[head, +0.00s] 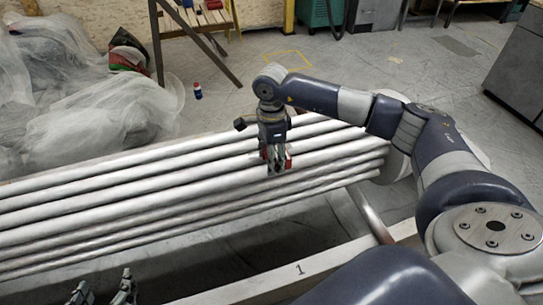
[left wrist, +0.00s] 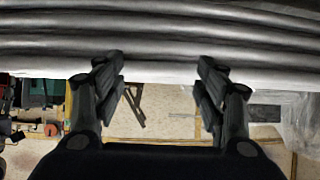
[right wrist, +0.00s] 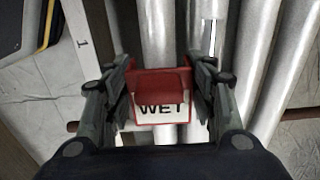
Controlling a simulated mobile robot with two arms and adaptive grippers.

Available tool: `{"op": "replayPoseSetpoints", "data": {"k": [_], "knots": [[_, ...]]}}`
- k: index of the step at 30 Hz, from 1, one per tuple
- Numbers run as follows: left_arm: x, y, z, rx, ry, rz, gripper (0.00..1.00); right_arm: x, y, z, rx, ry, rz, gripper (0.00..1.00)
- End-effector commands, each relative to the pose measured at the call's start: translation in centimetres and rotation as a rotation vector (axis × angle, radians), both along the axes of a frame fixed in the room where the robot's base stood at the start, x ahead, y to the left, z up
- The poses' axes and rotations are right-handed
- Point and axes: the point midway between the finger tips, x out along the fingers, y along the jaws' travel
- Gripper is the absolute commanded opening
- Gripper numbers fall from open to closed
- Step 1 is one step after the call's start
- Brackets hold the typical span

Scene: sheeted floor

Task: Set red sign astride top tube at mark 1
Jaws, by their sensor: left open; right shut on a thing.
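The red sign (right wrist: 162,100), with a white panel reading WET, is between the fingers of my right gripper (right wrist: 160,78). In the head view, my right gripper (head: 277,158) is over the right part of the stacked silver tubes (head: 130,185), with red edges of the sign showing beside its fingers. I cannot tell whether the sign touches a tube. Mark 1 (head: 299,269) is a black numeral on a pale beam in front; it also shows in the right wrist view (right wrist: 82,43). My left gripper (head: 103,288) is open and empty at the lower left, with tubes beyond its fingers in the left wrist view (left wrist: 160,70).
Crumpled clear sheeting (head: 85,110) lies behind the tubes at left. A wooden stepladder (head: 197,25) and a small blue-and-red can (head: 197,91) stand behind. A grey cabinet (head: 518,70) is at the far right. The floor behind the right arm is mostly clear.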

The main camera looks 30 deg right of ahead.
Motion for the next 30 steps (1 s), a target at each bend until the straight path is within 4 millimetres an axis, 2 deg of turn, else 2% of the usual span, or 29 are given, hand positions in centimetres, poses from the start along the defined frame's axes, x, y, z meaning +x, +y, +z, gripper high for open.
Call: {"op": "replayPoseSetpoints", "data": {"k": [30], "knots": [[1.9, -0.8, 2.3, -0.032, -0.14, -0.01, 0.65, 0.0, 0.0, -1.0, 0.0, 0.0, 0.0, 0.25]]}}
